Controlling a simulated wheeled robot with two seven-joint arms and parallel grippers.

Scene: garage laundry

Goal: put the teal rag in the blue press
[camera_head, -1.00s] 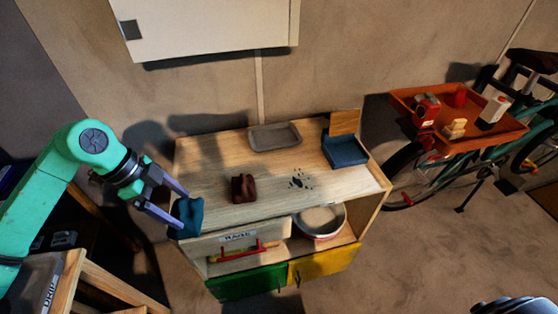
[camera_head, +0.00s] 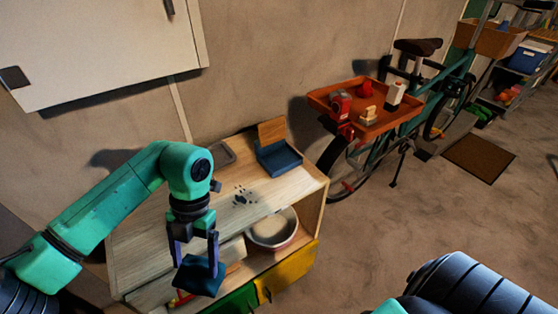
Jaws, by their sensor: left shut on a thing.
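The teal rag (camera_head: 203,279) hangs dark and folded from my left gripper (camera_head: 196,262), which points down and is shut on it. Gripper and rag are in front of the bench top, over its front edge in the picture. The blue press (camera_head: 279,160) sits at the back right of the bench, an open blue box with its wooden lid (camera_head: 271,131) standing up behind it. It is up and to the right of my left gripper, apart from it. My right gripper is out of view; part of my right arm shows at bottom right.
Dark spots (camera_head: 243,196) mark the wooden bench top (camera_head: 290,188). A grey tray (camera_head: 222,154) is partly hidden by my left arm. A round basin (camera_head: 272,229) is on the shelf below. A bicycle with a loaded orange tray (camera_head: 345,116) stands right of the bench.

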